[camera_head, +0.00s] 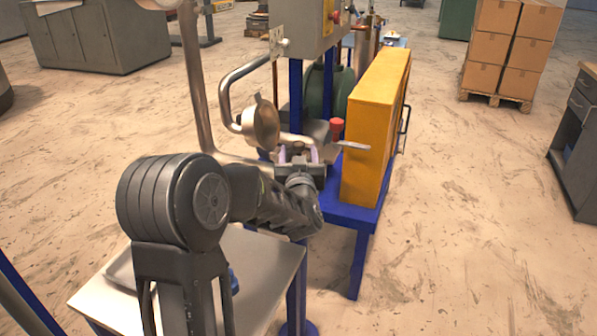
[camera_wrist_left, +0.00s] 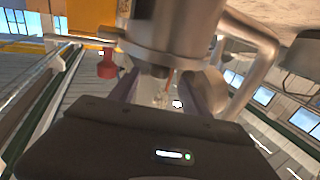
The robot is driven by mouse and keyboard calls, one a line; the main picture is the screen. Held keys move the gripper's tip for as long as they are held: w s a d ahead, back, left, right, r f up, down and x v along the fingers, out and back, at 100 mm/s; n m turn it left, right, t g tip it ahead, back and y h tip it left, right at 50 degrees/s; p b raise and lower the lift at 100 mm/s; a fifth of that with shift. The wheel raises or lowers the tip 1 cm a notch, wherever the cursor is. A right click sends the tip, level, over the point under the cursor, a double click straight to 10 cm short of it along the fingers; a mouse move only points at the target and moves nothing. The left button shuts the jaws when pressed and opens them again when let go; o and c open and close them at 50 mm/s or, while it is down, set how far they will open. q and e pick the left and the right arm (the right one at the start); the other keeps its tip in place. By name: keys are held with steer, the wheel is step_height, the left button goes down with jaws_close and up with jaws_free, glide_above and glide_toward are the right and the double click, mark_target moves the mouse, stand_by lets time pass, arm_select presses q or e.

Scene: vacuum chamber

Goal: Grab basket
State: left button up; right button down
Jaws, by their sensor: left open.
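My left gripper (camera_head: 299,153) reaches in beside a metal pipe assembly with a round flange (camera_head: 264,124). Its jaws are open, with pale purple fingers apart. In the left wrist view the left gripper (camera_wrist_left: 163,90) points at the underside of a metal cylinder (camera_wrist_left: 172,28). A small thin reddish and pale piece (camera_wrist_left: 167,84) shows between the fingers below the cylinder. It is too small to tell whether it is the basket, and nothing is clearly gripped. No basket can be made out for certain in the head view. My right gripper is not in view.
A yellow cabinet (camera_head: 372,135) stands on a blue frame (camera_head: 352,213) right of the gripper. A red knob (camera_head: 336,127) is close by; a red knob also shows in the wrist view (camera_wrist_left: 107,66). A curved pipe (camera_head: 232,92) is at left.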

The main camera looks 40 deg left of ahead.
arm_select(q)
steer(key=shift+x, duration=1.2)
steer(key=shift+w+a, duration=0.1)
steer(key=p+x, duration=0.1)
steer(key=x, duration=0.4)
steer(key=shift+c, duration=0.6)
jaws_close()
steer(key=shift+r, duration=0.1)
stand_by(0.3)
